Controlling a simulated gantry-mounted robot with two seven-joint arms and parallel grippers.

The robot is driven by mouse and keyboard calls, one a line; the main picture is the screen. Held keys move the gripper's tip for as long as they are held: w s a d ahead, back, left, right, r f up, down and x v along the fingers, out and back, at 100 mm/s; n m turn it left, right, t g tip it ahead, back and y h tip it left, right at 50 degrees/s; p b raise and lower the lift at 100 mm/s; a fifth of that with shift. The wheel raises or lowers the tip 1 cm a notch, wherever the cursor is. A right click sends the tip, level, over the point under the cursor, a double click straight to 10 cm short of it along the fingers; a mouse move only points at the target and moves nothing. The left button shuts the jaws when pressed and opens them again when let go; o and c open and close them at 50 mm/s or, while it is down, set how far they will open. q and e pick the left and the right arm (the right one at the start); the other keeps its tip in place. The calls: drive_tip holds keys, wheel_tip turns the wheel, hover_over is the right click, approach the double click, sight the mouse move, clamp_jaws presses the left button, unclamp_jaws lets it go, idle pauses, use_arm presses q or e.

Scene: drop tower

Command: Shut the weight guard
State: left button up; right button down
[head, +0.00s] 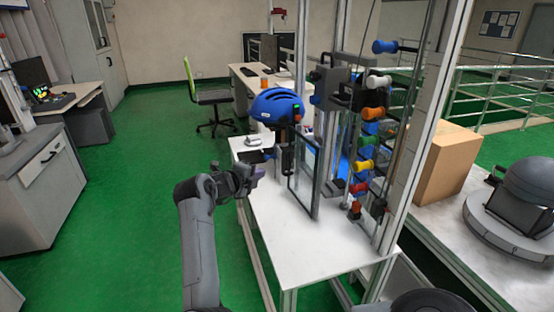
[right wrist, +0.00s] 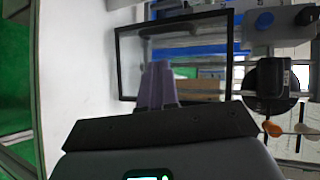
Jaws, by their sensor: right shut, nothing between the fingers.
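The weight guard (head: 319,185) is a clear panel in a dark frame, standing upright at the drop tower on the white table. It looks swung out from the tower, but its exact angle is hard to tell. In the right wrist view the dark-framed guard (right wrist: 124,65) lies beyond my fingers. My right gripper (head: 257,172) is left of the guard, above the table's left edge, shut and empty. Its purple fingers (right wrist: 158,75) point towards the frame; I cannot tell whether they touch it. My left gripper is not in view.
Coloured knobs (head: 363,165) line the tower's right side. The white table (head: 310,245) is clear in front. A cardboard box (head: 447,165) stands at right. Open green floor lies left.

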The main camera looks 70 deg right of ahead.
use_arm(q)
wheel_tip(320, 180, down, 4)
drive_tip(key=b, duration=0.5)
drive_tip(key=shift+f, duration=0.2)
use_arm(e)
drive_tip(key=x, duration=1.3)
drive_tip(key=shift+w+n, duration=0.3)
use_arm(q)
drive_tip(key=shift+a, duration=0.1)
use_arm(e)
drive_tip(key=shift+d, duration=0.15)
